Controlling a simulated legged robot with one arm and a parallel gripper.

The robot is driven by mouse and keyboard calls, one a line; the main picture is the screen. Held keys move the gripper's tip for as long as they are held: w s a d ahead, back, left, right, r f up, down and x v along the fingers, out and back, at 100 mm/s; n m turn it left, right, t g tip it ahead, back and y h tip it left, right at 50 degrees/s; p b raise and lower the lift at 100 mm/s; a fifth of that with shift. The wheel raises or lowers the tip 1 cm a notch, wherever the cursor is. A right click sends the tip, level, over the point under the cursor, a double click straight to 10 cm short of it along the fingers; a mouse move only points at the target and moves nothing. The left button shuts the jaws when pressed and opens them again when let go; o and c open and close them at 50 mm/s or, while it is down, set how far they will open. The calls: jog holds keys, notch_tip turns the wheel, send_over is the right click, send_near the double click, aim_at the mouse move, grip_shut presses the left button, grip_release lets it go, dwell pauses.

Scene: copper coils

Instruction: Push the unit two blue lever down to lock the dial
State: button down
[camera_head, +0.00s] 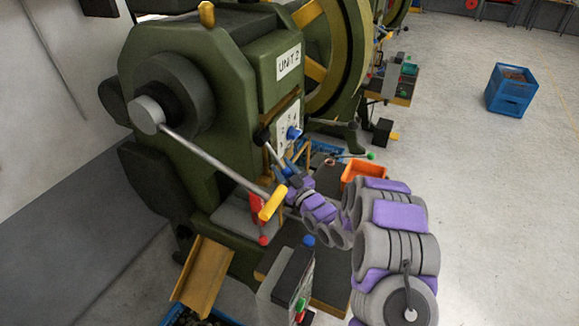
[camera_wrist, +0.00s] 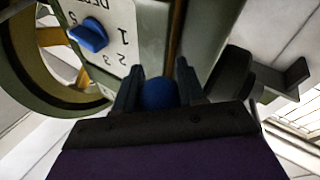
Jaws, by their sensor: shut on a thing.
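The green press marked UNIT 2 (camera_head: 288,62) stands at the left of the head view. Its white dial plate with a blue dial (camera_head: 293,133) is on the front face. The dial (camera_wrist: 88,35) also shows at the upper left of the wrist view. A round blue lever knob (camera_wrist: 158,94) sits between the two dark fingers of my gripper (camera_wrist: 159,70), which is shut on it. In the head view my gripper (camera_head: 289,172) is at the press front, just below the dial. The lever's shaft is hidden, and its tilt cannot be told.
A long metal bar with a yellow handle (camera_head: 272,204) crosses the press front near my arm. An orange bin (camera_head: 364,172) is behind my arm. Open floor lies right, with a blue crate (camera_head: 511,90).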

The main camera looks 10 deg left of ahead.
jog(key=shift+w+a+f, duration=0.25)
jog(key=shift+a, duration=0.3)
jog(key=shift+w+a+f, duration=0.2)
jog(key=shift+a, duration=0.35)
jog(key=c, duration=1)
grip_release()
jog(key=o, duration=0.3)
jog(key=shift+a, duration=0.25)
jog(key=shift+f, duration=0.1)
jog(key=shift+d, duration=0.1)
